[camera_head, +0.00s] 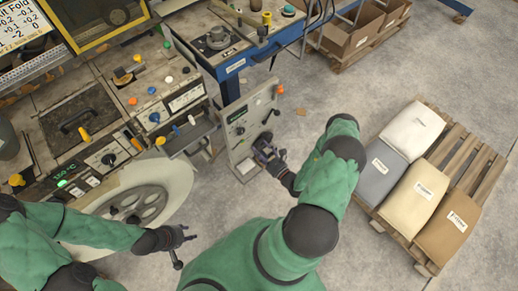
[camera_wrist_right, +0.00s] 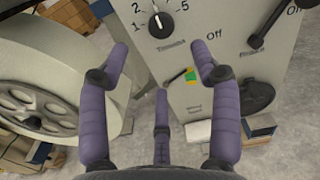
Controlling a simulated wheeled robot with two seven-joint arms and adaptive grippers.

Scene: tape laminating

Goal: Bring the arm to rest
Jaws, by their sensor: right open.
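My right gripper (camera_head: 272,153) is in front of the grey control panel (camera_head: 240,122) in the middle of the head view. In the right wrist view, its purple fingers (camera_wrist_right: 160,62) are spread with nothing between them. The head view does not settle whether a finger touches the panel.
The machine (camera_head: 85,110) with its buttons and levers fills the left side. A blue-framed workbench (camera_head: 235,65) stands behind the panel. At right, several sacks rest on a wooden pallet (camera_head: 462,150). Boxes (camera_head: 350,40) stand at the back.

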